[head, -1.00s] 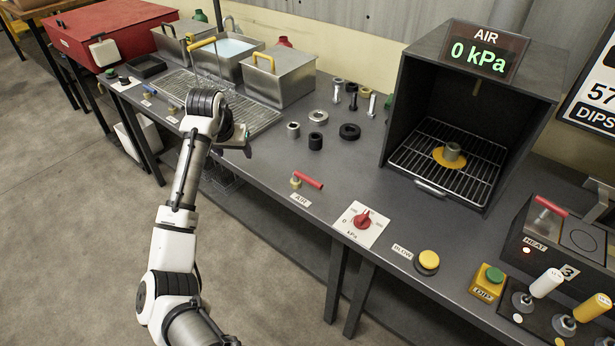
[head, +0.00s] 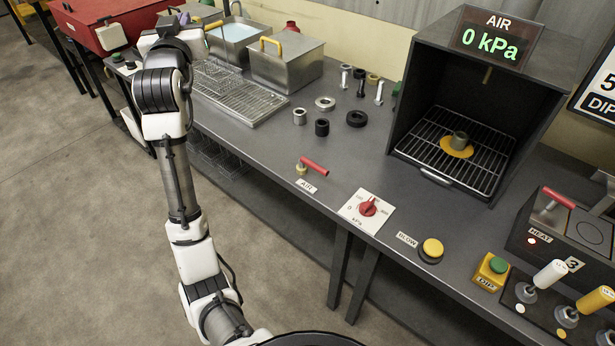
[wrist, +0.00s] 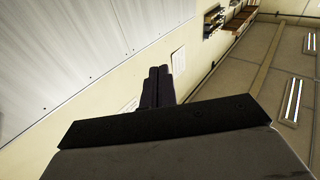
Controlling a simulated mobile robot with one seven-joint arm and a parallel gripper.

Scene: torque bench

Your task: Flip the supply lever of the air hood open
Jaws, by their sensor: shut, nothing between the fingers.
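The AIR supply lever (head: 314,166) has a red handle on a brass valve (head: 301,169) near the bench's front edge. Its handle points right and slightly toward the front. The dark, open-fronted air hood (head: 401,90) stands behind it to the right, and its display (head: 490,38) reads 0 kPa. A part on a yellow disc (head: 457,145) sits on the hood's rack. My gripper (wrist: 158,76) is shut and empty in the wrist view, pointing at the wall and ceiling.
A red kPa dial (head: 368,207) and a yellow BLOW button (head: 432,250) are right of the lever. Loose rings and bolts, including a black ring (head: 357,119), lie behind it. Metal tanks (head: 287,68) and a drain rack (head: 240,100) stand at left. The bench around the lever is clear.

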